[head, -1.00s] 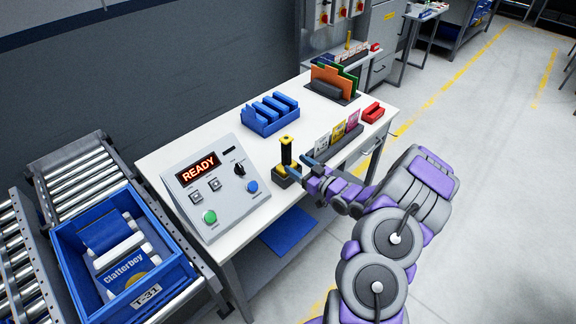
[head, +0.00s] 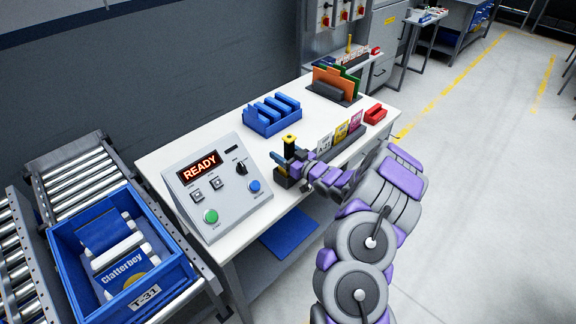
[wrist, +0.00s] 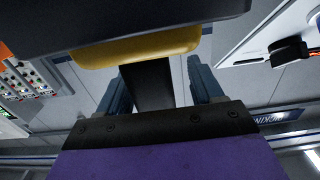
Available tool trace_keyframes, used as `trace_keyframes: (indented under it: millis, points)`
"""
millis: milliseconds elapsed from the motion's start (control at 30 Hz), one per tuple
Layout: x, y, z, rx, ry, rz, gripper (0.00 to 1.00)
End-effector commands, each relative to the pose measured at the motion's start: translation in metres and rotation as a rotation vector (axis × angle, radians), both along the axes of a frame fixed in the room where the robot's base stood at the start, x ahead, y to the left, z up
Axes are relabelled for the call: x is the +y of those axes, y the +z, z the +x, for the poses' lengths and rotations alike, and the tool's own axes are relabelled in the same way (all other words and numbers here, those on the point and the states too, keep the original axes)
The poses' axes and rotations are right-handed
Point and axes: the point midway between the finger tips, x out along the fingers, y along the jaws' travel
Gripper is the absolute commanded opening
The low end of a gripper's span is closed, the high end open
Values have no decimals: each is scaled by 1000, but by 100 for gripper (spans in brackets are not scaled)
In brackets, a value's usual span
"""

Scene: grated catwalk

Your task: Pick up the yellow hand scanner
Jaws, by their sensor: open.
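The yellow hand scanner (head: 290,139) stands upright at the front edge of the white workbench, in a dark stand (head: 282,182). In the head view its yellow-and-black top shows above my gripper (head: 283,163), which hides most of its middle. In the wrist view the scanner's yellow part (wrist: 140,48) and a dark block fill the top. Its black handle lies between the two blue-grey fingers of my gripper (wrist: 157,80), with gaps on both sides. My gripper is open around the handle.
A sloped READY control panel (head: 217,187) stands left of the scanner. A blue slotted rack (head: 272,115) is behind it. Label cards (head: 341,133) and a red block (head: 375,114) are to the right. A blue tote (head: 122,255) sits on rollers at left.

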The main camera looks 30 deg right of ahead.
Motion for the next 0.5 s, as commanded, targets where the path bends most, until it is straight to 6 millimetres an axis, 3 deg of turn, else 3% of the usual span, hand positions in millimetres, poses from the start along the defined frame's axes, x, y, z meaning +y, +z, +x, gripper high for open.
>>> trace_keyframes:
  millis: [200, 500]
  points:
    - [-2, 0, 0, -1, -1, 1, 65]
    - [-1, 0, 0, 0, -1, 0, 36]
